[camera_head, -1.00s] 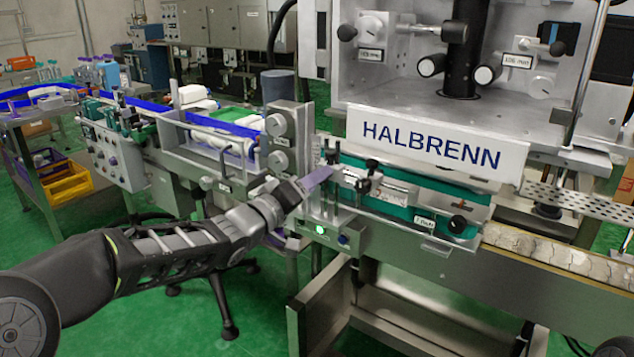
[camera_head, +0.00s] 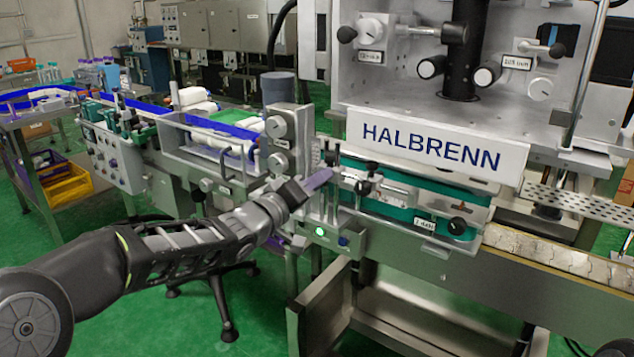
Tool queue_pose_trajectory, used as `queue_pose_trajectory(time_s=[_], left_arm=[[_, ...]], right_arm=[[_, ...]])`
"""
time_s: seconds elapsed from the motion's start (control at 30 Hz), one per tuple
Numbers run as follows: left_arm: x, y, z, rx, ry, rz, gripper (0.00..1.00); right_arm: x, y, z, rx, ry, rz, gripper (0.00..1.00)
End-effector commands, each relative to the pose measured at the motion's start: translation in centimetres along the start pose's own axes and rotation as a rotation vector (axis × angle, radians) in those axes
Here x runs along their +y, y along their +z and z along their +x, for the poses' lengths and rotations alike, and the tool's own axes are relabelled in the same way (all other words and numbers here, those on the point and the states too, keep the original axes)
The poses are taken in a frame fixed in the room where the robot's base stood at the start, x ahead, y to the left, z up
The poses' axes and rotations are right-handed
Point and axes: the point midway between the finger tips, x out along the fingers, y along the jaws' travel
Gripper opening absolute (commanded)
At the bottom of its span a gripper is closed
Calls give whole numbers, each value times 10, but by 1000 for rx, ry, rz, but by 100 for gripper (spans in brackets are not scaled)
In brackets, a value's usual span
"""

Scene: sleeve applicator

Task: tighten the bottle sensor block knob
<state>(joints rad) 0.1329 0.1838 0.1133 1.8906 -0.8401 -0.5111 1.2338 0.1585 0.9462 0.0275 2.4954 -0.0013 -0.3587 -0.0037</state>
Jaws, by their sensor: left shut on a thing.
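My left gripper (camera_head: 320,179), with lilac fingers, reaches from the left to the small metal bottle sensor block (camera_head: 348,180) at the left end of the green guide rail. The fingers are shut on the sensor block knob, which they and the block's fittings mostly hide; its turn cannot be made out. Small black knobs (camera_head: 363,187) show on the block just right of the fingertips. My right gripper is not in view.
The HALBRENN sign (camera_head: 430,140) hangs above the rail. Two grey dials (camera_head: 277,127) stand on a post left of the gripper. A black knob (camera_head: 457,226) sits lower right on the rail. A conveyor (camera_head: 555,258) runs right.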

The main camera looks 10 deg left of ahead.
Motion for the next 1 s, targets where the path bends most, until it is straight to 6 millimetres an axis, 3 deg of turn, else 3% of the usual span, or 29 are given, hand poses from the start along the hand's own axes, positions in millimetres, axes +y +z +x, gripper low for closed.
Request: queue_pose_trajectory(time_s=[0.57,1.0], left_arm=[[-1,0,0,0,-1,40,0],[-1,1,0,0,-1,311,0]], right_arm=[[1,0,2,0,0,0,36],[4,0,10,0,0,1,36]])
